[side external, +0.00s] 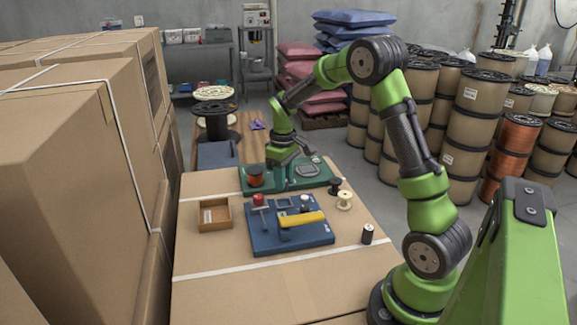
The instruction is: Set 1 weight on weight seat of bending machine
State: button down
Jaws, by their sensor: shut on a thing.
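A blue machine with a yellow lever (303,219), probably the bending machine, lies flat on the carton top. It has a red-topped post (258,199) at its left. A small dark cylinder with a pale top (305,202) stands on it behind the lever; I cannot tell if it is a weight on the seat. A black cylinder (367,234), likely a weight, stands upright to the right of the machine. My gripper (284,160) is over the green machine (315,181) behind the blue one. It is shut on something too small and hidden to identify.
An open wooden box (214,215) sits left of the blue machine. A black spool (335,187) and a cream spool (344,201) stand at right. A copper spool (255,176) is on the green machine. Tall cartons (75,170) wall the left side. The front carton top is clear.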

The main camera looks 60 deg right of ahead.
aim_at(284, 204)
jog(key=shift+f, duration=2.35)
jog(key=shift+f, duration=0.25)
jog(key=c, duration=0.9)
grip_release()
jog(key=shift+o, duration=0.2)
